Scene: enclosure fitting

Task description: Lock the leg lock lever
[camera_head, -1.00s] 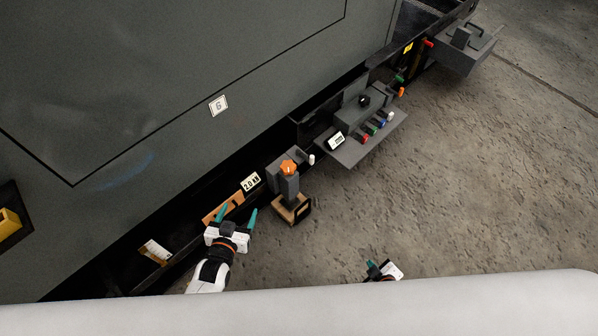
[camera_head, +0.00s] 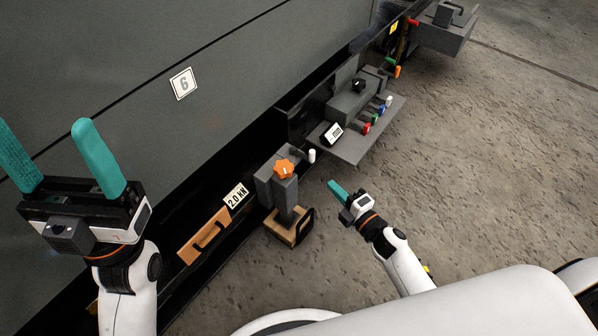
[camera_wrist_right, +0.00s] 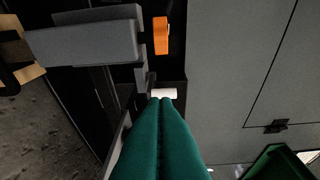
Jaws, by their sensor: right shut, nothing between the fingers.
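A short white peg-like handle (camera_head: 311,156) stands beside the grey leg (camera_head: 286,195), which has an orange knob (camera_head: 284,169) on top; it looks like the leg lock lever. In the right wrist view the white handle (camera_wrist_right: 164,92) lies just beyond the fingertips, with the orange knob (camera_wrist_right: 160,36) above it. My right gripper (camera_head: 333,185) is shut and empty, right of the leg and a little nearer than the handle; I cannot tell whether its tips touch it. My left gripper (camera_head: 44,128) is open and empty at the left, before the enclosure wall.
The leg stands over a wooden block (camera_head: 281,231). A grey shelf (camera_head: 352,146) with coloured knobs juts out behind. The concrete floor (camera_head: 480,180) at right is clear.

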